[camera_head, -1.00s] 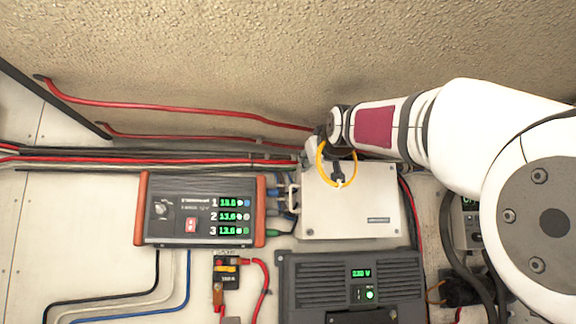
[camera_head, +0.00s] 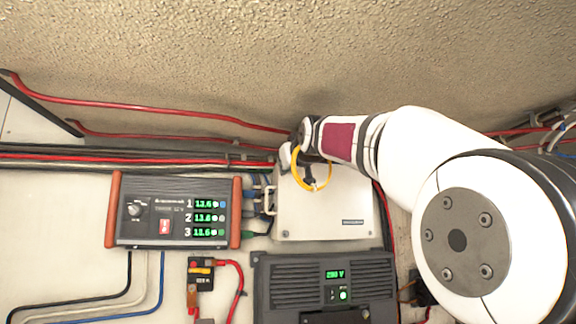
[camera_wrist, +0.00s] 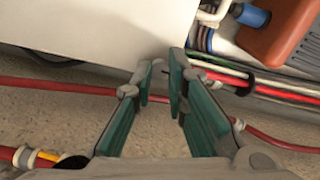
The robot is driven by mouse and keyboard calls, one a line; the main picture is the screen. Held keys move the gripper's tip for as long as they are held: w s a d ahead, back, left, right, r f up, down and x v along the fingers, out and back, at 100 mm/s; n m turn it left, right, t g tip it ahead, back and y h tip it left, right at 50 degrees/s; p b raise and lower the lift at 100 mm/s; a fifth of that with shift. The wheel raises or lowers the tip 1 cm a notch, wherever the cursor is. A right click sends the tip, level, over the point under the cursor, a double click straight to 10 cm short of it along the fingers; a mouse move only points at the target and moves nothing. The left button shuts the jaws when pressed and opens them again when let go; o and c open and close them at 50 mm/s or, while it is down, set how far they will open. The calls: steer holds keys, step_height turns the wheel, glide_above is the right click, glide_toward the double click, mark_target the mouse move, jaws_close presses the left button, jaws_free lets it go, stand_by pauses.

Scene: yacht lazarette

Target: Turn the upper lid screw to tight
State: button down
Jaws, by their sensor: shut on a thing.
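The white box with the flat lid (camera_head: 340,215) is on the wall panel at the middle of the head view, and its pale face fills the upper left of the wrist view (camera_wrist: 90,25). My gripper (camera_head: 287,157) is at the box's upper left corner. In the wrist view its two teal-padded fingers (camera_wrist: 162,76) come close together at the box's corner, shut on the upper lid screw. The screw itself is hidden between the fingertips, so its turn position cannot be seen. A yellow loop (camera_head: 313,187) hangs by my wrist, in front of the lid.
A charger with orange ends (camera_head: 172,222) and green readouts stands left of the box. A dark unit reading volts (camera_head: 285,290) is below. Red cables (camera_head: 150,106) run along the textured wall above. Blue and green plugs crowd the box's left side.

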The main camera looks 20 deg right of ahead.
steer(key=shift+m, duration=0.4)
steer(key=shift+m+p, duration=1.3)
steer(key=shift+m, duration=7.2)
steer(key=c, duration=1.6)
jaws_free()
steer(key=shift+s, duration=0.1)
